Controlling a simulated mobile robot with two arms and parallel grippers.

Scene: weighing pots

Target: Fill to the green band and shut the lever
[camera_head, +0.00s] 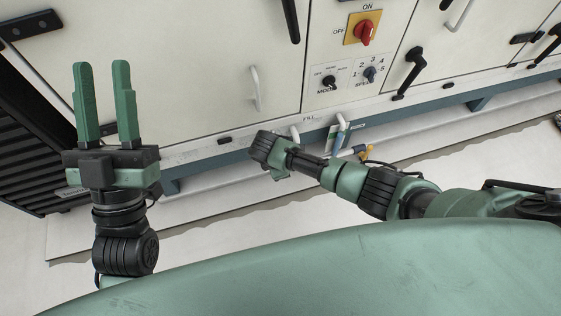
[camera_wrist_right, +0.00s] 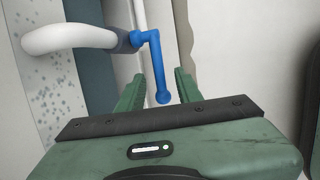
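The blue lever (camera_wrist_right: 157,66) is in the right wrist view, on a white bent pipe (camera_wrist_right: 70,38) with a grey-blue collar. Its lower end has a round knob. My right gripper (camera_wrist_right: 158,80) is open, and the lever's lower end shows between its fingers; I cannot tell whether they touch it. In the head view my right gripper (camera_head: 268,150) is low at the cabinet front, by the FILL label, its fingers mostly hidden. My left gripper (camera_head: 102,65) is open and empty, held up at the left.
The pale cabinet (camera_head: 190,80) carries a red ON/OFF switch (camera_head: 365,32), small knobs (camera_head: 370,74) and black handles (camera_head: 410,72). A white and blue pipe (camera_head: 341,125) and a yellow fitting (camera_head: 367,152) are right of my right gripper. Pale floor lies below.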

